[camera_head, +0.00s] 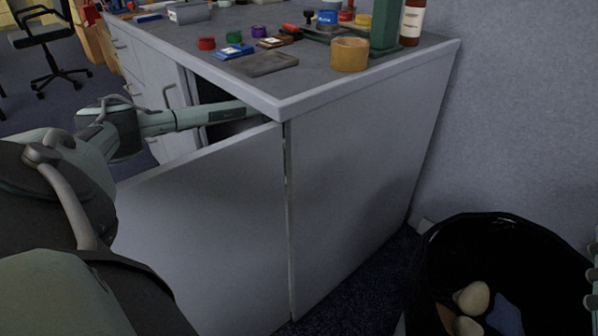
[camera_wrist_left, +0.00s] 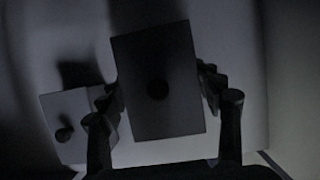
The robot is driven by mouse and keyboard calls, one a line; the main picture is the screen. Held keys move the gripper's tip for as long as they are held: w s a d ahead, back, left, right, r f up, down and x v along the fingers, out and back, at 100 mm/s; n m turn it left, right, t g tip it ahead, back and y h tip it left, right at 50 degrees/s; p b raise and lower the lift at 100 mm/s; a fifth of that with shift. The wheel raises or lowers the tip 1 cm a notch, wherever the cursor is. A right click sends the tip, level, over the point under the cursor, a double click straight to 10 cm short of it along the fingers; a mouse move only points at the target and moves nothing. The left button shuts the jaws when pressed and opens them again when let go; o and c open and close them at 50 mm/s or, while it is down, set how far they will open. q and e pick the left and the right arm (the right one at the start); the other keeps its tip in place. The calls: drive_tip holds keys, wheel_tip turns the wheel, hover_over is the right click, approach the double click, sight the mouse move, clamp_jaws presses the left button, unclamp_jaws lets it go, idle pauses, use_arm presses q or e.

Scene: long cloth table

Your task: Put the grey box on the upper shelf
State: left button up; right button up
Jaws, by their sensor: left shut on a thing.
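In the left wrist view, the grey box (camera_wrist_left: 152,52) stands between the two fingers of my left gripper (camera_wrist_left: 160,92), which is shut on it. The box looks dark in the dim light and has a round dark spot on its face. In the head view my left arm reaches through the open door into the cabinet (camera_head: 345,180); the gripper and box are hidden there. The shelves cannot be made out clearly.
A smaller grey block (camera_wrist_left: 75,122) with a round dark knob or spot is just left of the gripper. The open cabinet door (camera_head: 215,230) stands in front of my arm. A black bin (camera_head: 440,265) is at the lower right. The tabletop holds a wooden cup (camera_head: 349,55) and stamps.

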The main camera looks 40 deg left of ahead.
use_arm(q)
wheel_tip(320, 180, down, 3)
drive_tip(key=shift+r, duration=0.2)
drive_tip(key=shift+c, duration=0.6)
drive_tip(key=o, duration=1.4)
drive_tip(key=shift+o, duration=0.2)
use_arm(e)
drive_tip(key=shift+s+d+r+t, duration=0.2)
drive_tip(key=shift+r+t, duration=0.1)
drive_tip(key=shift+r, duration=0.15)
use_arm(q)
drive_tip(key=p+v, duration=0.1)
drive_tip(key=v, duration=0.3)
drive_tip(key=shift+r, duration=0.35)
drive_tip(key=s, duration=0.8)
drive_tip(key=s+a, duration=0.1)
drive_tip(key=s, duration=0.3)
drive_tip(key=shift+s+r, duration=0.15)
drive_tip(key=shift+s, duration=0.05)
use_arm(e)
drive_tip(key=f+g, duration=0.1)
drive_tip(key=w+f+g, duration=0.1)
drive_tip(key=f, duration=0.1)
drive_tip(key=f+g, duration=0.1)
drive_tip(key=shift+w+a+f+h, duration=0.25)
drive_tip(key=shift+w+h, duration=0.05)
drive_tip(key=shift+h, duration=0.1)
